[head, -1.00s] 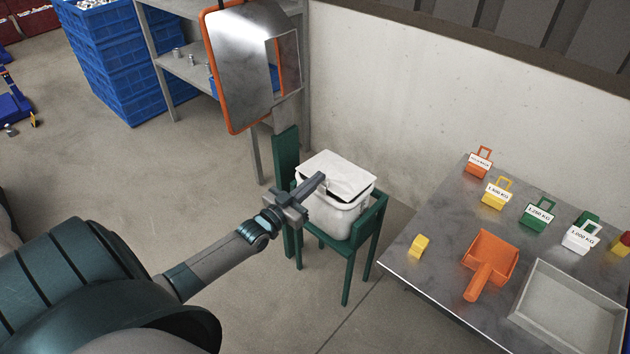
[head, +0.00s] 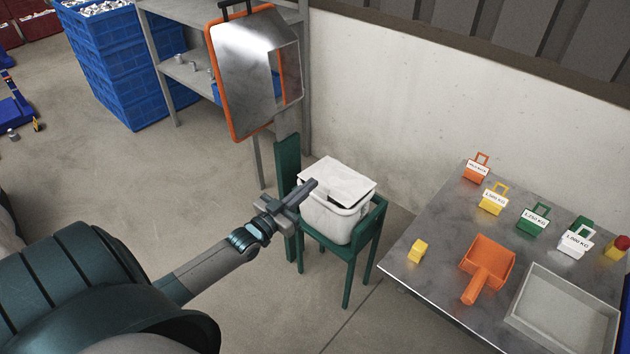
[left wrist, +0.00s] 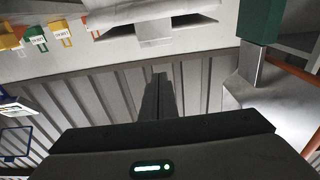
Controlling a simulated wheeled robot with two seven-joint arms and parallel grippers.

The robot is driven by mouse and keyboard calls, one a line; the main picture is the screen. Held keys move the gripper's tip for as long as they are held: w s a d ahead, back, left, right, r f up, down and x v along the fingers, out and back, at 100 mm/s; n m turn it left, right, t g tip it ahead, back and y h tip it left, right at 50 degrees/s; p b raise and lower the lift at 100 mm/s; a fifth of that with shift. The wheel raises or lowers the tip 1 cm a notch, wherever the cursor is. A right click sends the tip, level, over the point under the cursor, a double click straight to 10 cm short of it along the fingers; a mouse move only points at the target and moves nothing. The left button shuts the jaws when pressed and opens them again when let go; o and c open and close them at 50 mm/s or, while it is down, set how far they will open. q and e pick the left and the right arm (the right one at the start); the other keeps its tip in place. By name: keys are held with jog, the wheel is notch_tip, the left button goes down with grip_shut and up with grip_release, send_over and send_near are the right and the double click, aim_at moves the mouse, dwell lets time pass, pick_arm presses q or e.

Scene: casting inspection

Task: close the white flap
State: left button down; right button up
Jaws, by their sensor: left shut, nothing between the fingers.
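The white flap (head: 342,178) is the lid on top of a white bin (head: 335,222), which sits in a green stand (head: 352,268). The flap lies nearly flat, and a narrow dark gap shows under its front edge. My left gripper (head: 313,185) is shut and empty, at the front left corner of the bin top. I cannot tell whether it touches the flap. In the left wrist view, the shut fingers (left wrist: 160,80) point toward the wall, with part of the white flap (left wrist: 152,30) beyond them and dark gaps at its sides. My right gripper is out of view.
A mirror with an orange frame (head: 208,75) stands behind the stand, by a grey shelf (head: 190,75). A metal table (head: 440,235) at right holds labelled weights, an orange scoop (head: 488,262) and a grey tray (head: 565,310). Open floor lies left of the stand.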

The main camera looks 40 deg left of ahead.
pick_arm(q)
jog(key=s, duration=0.2)
jog(key=s+f, duration=0.1)
jog(key=s, duration=0.2)
jog(key=shift+s+a+f, duration=0.15)
jog(key=shift+s+a, duration=0.05)
jog(key=shift+s, duration=0.05)
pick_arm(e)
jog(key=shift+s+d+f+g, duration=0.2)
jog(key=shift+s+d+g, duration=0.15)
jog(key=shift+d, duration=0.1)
pick_arm(q)
jog(key=shift+b, duration=0.3)
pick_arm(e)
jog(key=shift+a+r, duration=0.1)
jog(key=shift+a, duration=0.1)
